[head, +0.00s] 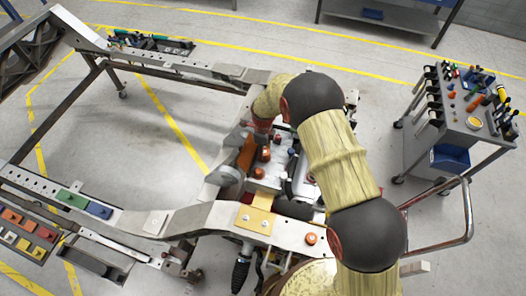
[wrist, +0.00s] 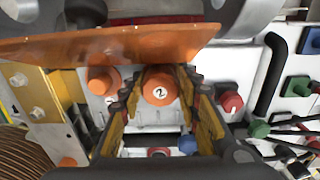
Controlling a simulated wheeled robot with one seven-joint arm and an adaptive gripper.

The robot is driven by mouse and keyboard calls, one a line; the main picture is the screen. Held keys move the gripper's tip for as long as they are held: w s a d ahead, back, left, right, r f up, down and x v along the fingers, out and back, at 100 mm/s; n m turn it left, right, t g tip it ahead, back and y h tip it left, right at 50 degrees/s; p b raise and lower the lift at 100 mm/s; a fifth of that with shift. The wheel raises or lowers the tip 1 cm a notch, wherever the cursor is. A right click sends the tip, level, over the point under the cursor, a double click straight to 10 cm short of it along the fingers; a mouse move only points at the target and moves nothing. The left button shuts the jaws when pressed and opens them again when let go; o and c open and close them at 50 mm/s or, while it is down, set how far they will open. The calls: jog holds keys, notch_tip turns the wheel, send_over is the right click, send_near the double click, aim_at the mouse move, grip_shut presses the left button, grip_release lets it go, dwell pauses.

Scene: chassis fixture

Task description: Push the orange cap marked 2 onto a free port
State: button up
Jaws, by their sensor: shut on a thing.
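The orange cap marked 2 (wrist: 160,93) is in the middle of the wrist view, its numbered face toward the camera. My gripper (wrist: 161,84) is shut on it, with one finger on each side. The cap is in front of a pale port block; I cannot tell whether it touches or is seated on a port. Another orange cap (wrist: 103,81) sits on the block to the left. In the head view my arm hides much of this area.
An orange plate (wrist: 130,48) crosses close above the held cap. A red cap (wrist: 231,102) and a blue cap (wrist: 188,143) are near the right finger. A tool cart (head: 455,140) stands right.

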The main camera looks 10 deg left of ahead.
jog(key=shift+s+f, duration=0.1)
jog(key=shift+f, duration=0.2)
jog(key=o, duration=0.9)
jog(key=shift+r, duration=0.1)
jog(key=shift+r+p, duration=0.95)
jog(key=shift+r, duration=2.1)
